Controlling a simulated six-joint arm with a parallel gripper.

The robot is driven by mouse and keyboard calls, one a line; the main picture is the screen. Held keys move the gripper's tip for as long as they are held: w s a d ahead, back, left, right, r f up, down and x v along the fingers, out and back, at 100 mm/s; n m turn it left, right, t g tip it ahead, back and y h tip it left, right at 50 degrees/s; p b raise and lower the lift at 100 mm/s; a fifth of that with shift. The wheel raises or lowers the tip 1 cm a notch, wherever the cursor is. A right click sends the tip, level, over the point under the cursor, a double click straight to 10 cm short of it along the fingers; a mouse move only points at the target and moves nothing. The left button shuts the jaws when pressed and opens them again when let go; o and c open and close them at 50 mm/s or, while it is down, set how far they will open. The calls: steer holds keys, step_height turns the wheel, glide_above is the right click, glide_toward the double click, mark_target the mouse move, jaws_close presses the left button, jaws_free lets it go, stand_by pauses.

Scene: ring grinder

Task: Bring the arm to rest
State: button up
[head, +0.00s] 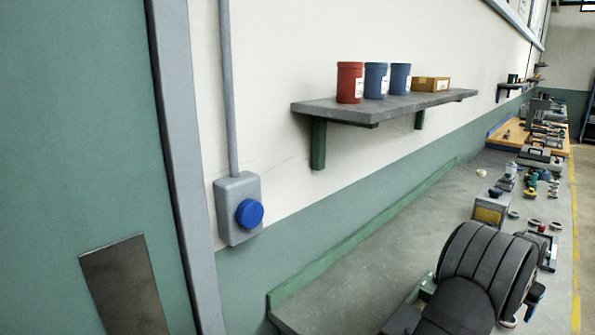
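My gripper is not in this view, so its state and what it may hold cannot be seen. A large dark ribbed rounded body (487,262) stands at the lower right, over the near part of the bench. I cannot tell whether it is part of my arm or a machine. It hides some of the bench behind and below it.
A grey bench (375,265) runs along the wall, with several small tools and parts farther back. A wall shelf (385,108) holds a red can (350,82), two blue cans and a box (431,84). A switch box (237,208) and green door (75,130) are left.

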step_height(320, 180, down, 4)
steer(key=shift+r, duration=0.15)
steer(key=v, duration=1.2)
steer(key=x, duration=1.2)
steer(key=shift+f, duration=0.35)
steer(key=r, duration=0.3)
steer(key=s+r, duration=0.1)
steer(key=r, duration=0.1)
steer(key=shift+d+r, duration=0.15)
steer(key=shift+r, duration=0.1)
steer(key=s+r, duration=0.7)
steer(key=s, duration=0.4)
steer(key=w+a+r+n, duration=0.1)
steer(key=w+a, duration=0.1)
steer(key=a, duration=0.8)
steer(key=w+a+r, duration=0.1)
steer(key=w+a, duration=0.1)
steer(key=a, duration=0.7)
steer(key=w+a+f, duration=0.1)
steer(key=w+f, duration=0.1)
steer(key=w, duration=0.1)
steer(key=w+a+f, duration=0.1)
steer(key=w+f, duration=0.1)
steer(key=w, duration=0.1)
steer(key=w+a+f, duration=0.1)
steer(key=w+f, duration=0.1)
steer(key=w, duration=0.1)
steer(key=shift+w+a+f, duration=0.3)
